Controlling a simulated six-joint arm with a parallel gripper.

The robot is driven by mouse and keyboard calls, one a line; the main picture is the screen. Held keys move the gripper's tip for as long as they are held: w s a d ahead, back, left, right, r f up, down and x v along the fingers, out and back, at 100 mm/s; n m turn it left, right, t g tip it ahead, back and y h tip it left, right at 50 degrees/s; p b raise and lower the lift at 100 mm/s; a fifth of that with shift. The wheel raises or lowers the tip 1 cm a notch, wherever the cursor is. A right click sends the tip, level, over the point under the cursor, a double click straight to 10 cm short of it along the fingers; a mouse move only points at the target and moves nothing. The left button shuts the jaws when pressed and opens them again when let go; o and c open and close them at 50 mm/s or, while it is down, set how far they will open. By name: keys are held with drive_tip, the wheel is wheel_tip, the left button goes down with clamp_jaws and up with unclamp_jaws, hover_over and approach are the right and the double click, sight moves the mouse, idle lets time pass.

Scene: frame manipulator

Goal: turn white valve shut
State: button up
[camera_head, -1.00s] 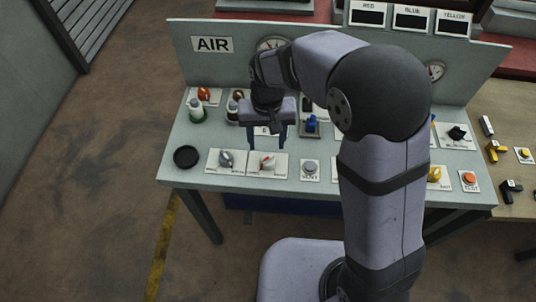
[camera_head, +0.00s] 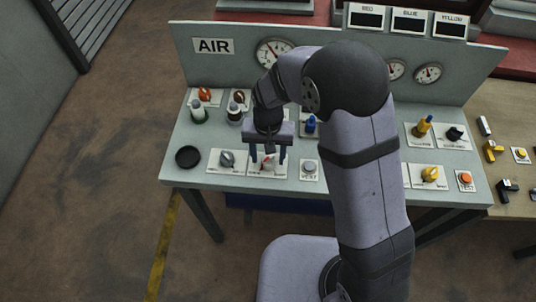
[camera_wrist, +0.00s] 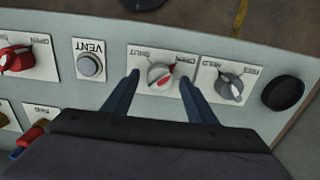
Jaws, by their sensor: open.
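The white valve (camera_wrist: 160,77) is a round white knob with a red pointer on a white plate marked SHUT and OPEN. In the wrist view its red mark lies diagonally, with one end toward OPEN. In the head view the white valve (camera_head: 267,161) is partly hidden behind my gripper, near the front edge of the panel. My gripper (camera_wrist: 158,77) is open, its two blue fingers on either side of the knob in the picture. In the head view my gripper (camera_head: 267,163) is over the valve's plate. I cannot tell whether the fingers touch the knob.
A grey knob (camera_wrist: 230,88) is beside the valve, with a black round dish (camera_wrist: 284,92) beyond it. A grey VENT button (camera_wrist: 90,65) and a red knob (camera_wrist: 15,58) are on the other side.

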drive_tip(key=shift+f, duration=0.55)
drive_tip(key=c, duration=1.1)
drive_tip(key=shift+o, duration=0.2)
